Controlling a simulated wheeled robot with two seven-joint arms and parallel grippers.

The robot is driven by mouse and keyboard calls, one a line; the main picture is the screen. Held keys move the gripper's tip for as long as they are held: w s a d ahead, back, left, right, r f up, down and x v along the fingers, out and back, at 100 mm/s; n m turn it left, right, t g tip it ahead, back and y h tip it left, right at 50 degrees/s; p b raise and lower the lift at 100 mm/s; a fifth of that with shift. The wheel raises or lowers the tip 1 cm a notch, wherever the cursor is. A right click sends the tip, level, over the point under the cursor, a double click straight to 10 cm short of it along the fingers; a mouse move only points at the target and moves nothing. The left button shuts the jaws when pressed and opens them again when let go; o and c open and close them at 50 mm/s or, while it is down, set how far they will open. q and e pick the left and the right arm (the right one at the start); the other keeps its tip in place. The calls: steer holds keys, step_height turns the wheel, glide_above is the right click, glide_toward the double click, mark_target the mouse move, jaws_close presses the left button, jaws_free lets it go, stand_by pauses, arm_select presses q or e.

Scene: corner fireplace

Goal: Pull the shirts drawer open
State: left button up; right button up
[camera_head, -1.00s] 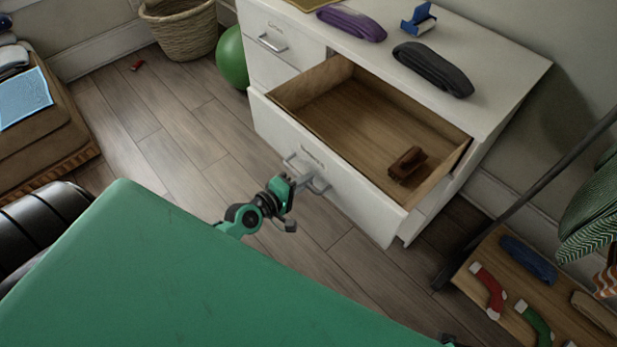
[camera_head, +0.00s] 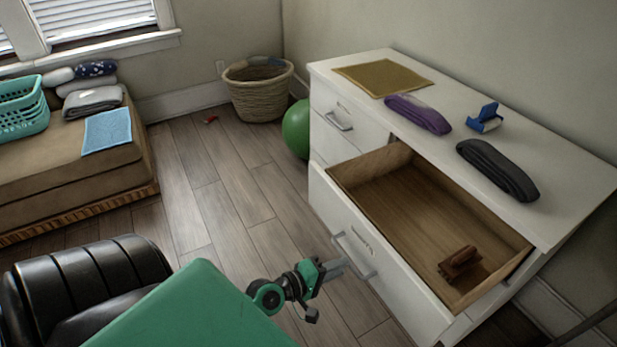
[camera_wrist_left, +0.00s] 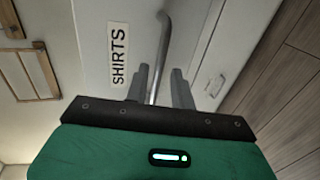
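The shirts drawer (camera_head: 385,273) stands pulled well out of the white dresser, its wooden inside showing. A brown wooden object (camera_head: 460,262) lies in it. Its metal bar handle (camera_head: 367,271) is on the front, and in the left wrist view the SHIRTS label (camera_wrist_left: 119,54) is beside the handle (camera_wrist_left: 163,45). My left gripper (camera_head: 340,267) is at the handle. In the left wrist view its fingers (camera_wrist_left: 160,88) are apart, with the bar between them and a gap on the right side. My right gripper is not in view.
The dresser top (camera_head: 440,105) holds a purple folded item (camera_head: 417,113), a dark folded item (camera_head: 497,169), a blue tape dispenser (camera_head: 485,119) and a tan mat (camera_head: 382,78). A green ball (camera_head: 297,130) and a wicker basket (camera_head: 258,92) stand beyond. Floor left of the drawer is clear.

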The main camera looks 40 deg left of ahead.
arm_select(q)
steer(key=b+v, duration=0.1)
steer(key=v, duration=0.8)
steer(key=shift+s, duration=0.3)
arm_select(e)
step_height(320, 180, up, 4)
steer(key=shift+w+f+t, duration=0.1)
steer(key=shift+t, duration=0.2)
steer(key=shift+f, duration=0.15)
